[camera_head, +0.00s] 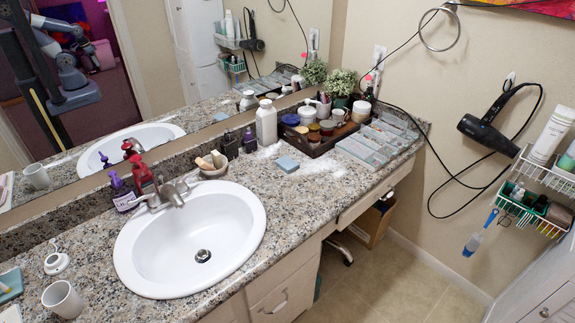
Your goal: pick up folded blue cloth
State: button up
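A small, flat, light-blue folded cloth (288,163) lies on the speckled granite counter (330,200), right of the sink and in front of the white bottle. Whitish smears lie on the counter on both sides of it. Nothing covers the cloth. My gripper does not show directly. A grey arm, apparently mine, appears only as a reflection in the mirror at upper left, and its gripper cannot be made out there.
A white sink (190,240) fills the counter's middle. A white bottle (266,122), a crowded tray of jars (315,140) and a divided organizer (372,145) stand behind and right of the cloth. A white cup (62,299) stands at left. Floor (385,275) at right is clear.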

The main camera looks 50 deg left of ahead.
aim_at(286, 164)
jog(key=u, duration=1.85)
